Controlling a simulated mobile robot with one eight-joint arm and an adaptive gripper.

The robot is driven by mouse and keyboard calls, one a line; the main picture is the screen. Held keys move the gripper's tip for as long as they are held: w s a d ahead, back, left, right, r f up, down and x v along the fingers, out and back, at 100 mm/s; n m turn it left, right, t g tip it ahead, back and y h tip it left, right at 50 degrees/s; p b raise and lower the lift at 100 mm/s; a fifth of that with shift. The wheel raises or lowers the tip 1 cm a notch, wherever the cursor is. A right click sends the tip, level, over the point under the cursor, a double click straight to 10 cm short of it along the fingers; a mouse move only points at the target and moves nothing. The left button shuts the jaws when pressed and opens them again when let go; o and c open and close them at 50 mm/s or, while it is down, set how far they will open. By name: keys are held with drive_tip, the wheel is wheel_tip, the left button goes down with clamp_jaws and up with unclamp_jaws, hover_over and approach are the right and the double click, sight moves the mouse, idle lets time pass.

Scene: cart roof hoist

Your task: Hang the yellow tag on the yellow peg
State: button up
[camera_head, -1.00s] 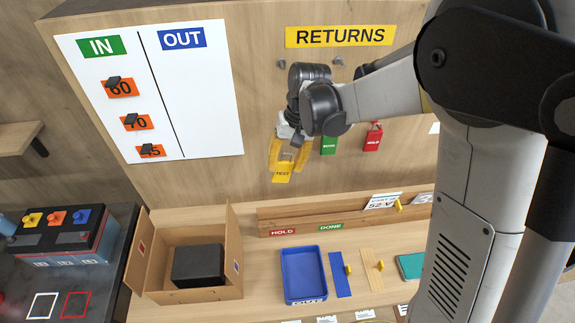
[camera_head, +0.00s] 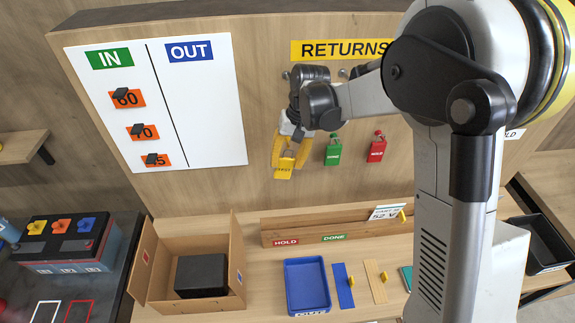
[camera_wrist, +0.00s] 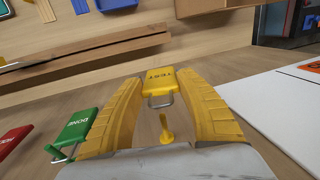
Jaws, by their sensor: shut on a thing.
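The yellow tag (camera_head: 284,173), lettered TEST, is low on the front of the upright board. It also shows in the wrist view (camera_wrist: 158,79). My gripper (camera_head: 286,155) is shut on the tag, with a yellow finger on each side of it in the wrist view (camera_wrist: 160,85). The tag's wire loop (camera_wrist: 160,104) points back toward the palm. The yellow peg (camera_wrist: 167,130) stands between my fingers, close to the loop. I cannot tell whether the loop is around the peg. My gripper hides the peg in the head view.
A green tag (camera_head: 333,152) and a red tag (camera_head: 376,150) hang just right of my gripper. The white IN/OUT panel (camera_head: 205,110) is on the left. Below are an open cardboard box (camera_head: 152,262), a blue tray (camera_head: 307,309) and a wooden ledge (camera_head: 300,225).

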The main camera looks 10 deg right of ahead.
drive_tip(key=w, duration=0.3)
drive_tip(key=shift+w, duration=0.3)
